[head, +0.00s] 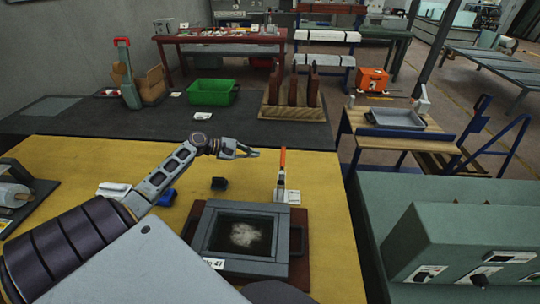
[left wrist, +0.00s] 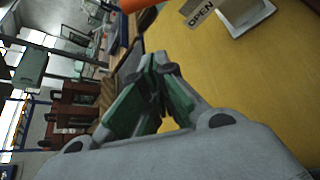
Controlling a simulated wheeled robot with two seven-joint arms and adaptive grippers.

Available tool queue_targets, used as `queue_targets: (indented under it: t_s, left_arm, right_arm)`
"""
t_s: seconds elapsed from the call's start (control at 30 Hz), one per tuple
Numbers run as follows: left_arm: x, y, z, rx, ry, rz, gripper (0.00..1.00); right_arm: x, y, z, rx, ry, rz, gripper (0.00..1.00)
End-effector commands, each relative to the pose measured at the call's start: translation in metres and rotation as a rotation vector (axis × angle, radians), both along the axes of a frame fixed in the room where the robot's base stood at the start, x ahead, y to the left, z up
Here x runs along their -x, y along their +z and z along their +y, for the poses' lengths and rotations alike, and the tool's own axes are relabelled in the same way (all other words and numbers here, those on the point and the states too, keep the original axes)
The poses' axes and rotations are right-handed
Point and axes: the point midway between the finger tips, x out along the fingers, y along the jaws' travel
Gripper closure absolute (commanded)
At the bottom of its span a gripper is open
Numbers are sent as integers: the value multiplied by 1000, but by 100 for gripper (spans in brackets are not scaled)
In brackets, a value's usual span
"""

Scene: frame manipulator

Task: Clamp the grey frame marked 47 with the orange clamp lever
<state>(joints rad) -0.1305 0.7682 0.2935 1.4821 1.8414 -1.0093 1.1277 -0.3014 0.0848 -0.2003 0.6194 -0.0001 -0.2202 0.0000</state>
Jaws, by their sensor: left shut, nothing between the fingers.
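The grey frame (head: 275,240) marked 47 lies on a dark red-brown base on the yellow table, with a pale patch inside its opening. Its white number label (head: 213,263) is at the front left. The orange clamp lever (head: 283,158) stands upright at the frame's far edge. In the left wrist view only part of the orange lever (left wrist: 134,4) shows at the top edge, with an OPEN label (left wrist: 199,12) beside it. My left gripper (head: 256,154) is shut and empty, to the left of the lever and apart from it; its closed fingers (left wrist: 160,68) also show in the left wrist view.
A green bin (head: 213,92) and a brown rack (head: 293,112) stand behind. A green control box (head: 470,245) is at the right.

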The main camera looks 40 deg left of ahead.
Motion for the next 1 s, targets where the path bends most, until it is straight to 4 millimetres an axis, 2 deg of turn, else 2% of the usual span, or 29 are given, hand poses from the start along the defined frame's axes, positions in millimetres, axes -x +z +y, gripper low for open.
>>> queue_targets:
  t_s: [0.33, 0.7, 1.0]
  left_arm:
    - [-11, -6, -9, 0, 1, -1, 100]
    - [-35, -19, -28, 1, 0, -1, 100]
    - [-54, -29, -43, 0, 1, -1, 100]
  right_arm:
    - [0, 1, 0, 0, 0, 0, 60]
    - [-1, 3, 10, -11, -4, -1, 60]
    - [-1, 5, 8, -9, -3, -2, 60]
